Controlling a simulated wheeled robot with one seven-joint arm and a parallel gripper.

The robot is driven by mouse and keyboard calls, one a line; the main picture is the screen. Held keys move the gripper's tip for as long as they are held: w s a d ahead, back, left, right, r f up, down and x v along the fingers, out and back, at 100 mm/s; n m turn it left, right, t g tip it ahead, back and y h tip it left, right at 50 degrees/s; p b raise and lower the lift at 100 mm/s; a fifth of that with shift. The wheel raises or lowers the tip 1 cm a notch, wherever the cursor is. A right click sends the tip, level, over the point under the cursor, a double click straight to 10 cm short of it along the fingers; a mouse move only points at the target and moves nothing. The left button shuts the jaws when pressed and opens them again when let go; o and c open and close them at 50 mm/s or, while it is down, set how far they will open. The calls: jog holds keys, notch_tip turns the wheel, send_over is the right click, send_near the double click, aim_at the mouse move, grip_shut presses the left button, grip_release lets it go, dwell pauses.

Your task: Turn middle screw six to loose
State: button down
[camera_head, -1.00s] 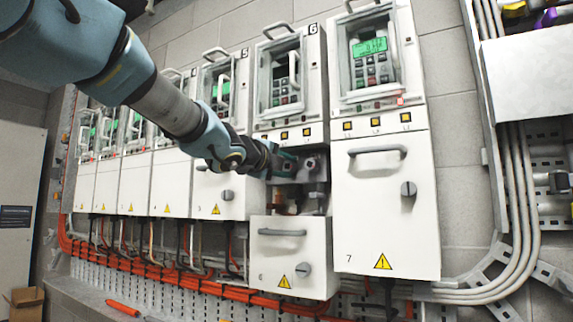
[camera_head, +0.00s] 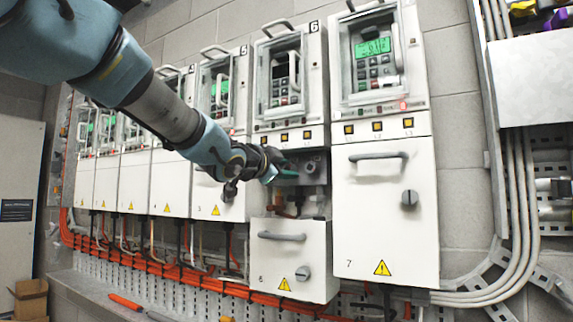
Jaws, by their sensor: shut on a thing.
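Drive six (camera_head: 290,85) stands second from the right, with its lower front cover (camera_head: 290,246) lowered and its terminal compartment exposed. A grey terminal block (camera_head: 312,168) shows inside that compartment. My gripper (camera_head: 283,172) reaches in from the left, its teal fingers at the left part of the opening, beside the visible block. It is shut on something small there. Middle screw six is too small and too covered by the fingers to make out, so its turn position cannot be read.
Drive seven (camera_head: 385,210) stands close on the right with its cover shut and a protruding handle. Drive five (camera_head: 221,198) is on the left, its cover partly behind my arm. Orange cables (camera_head: 200,283) run below. Grey conduits (camera_head: 520,220) rise at right.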

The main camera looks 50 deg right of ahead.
jog(key=n+p, duration=0.1)
jog(key=n, duration=0.3)
jog(key=shift+p, duration=0.4)
jog(key=shift+n+p, duration=0.55)
jog(key=shift+n, duration=1.05)
jog(key=shift+f, duration=0.1)
jog(key=c, duration=0.5)
grip_release()
jog(key=shift+a, duration=0.1)
jog(key=b+v, duration=0.1)
jog(key=v, duration=0.9)
jog(key=shift+a+b, duration=0.25)
jog(key=shift+b, duration=0.1)
